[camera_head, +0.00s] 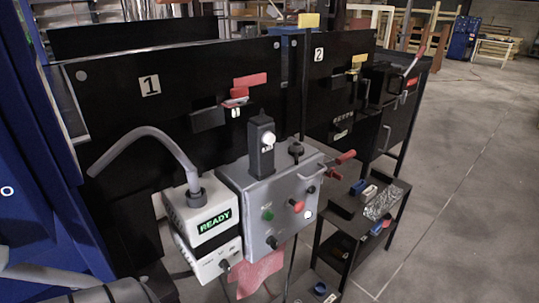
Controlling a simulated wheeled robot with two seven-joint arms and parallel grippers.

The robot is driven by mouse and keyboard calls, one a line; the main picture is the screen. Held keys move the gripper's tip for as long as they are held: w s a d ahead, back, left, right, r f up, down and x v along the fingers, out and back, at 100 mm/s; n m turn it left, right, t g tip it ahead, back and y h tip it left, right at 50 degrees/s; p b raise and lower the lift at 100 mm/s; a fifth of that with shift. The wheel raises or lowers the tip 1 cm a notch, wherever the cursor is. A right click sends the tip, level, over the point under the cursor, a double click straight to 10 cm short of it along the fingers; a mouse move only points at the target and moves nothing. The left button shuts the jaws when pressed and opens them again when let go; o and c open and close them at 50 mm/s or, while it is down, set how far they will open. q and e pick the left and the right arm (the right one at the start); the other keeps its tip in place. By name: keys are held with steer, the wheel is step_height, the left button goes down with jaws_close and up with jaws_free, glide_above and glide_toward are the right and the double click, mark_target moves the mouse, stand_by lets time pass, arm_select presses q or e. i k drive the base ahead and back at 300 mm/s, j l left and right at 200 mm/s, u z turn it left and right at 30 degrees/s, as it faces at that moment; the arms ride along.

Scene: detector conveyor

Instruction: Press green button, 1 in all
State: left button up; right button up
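The green button (268,214) is a small round button on the front of a grey control box (254,233). The box stands against a black panel in the middle of the view. A red button (297,206) and a pale round button (308,214) sit to the right of the green one. Nothing covers the green button, and nothing touches it. Grey and dark parts at the bottom left edge look like arm links, but no fingertips show there. I cannot make out either gripper.
A white unit reading READY (214,222), with a thick grey hose (150,134), stands just left of the control box. Red handles (345,157) stick out at its right. A low dark shelf holds small boxes (369,192). Open floor (465,200) lies at right.

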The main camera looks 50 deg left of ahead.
mark_target(268, 216)
steer(key=i+l+u, duration=0.1)
steer(key=i+u, duration=0.15)
steer(key=u, duration=0.2)
steer(key=i+l+u, duration=0.15)
steer(key=u, duration=0.3)
steer(key=i+l+u, duration=0.2)
steer(key=u, duration=0.3)
steer(key=i+l+u, duration=0.1)
steer(key=l+u, duration=0.35)
steer(key=i+l+u, duration=0.1)
steer(key=l+u, duration=1.05)
steer(key=l, duration=0.2)
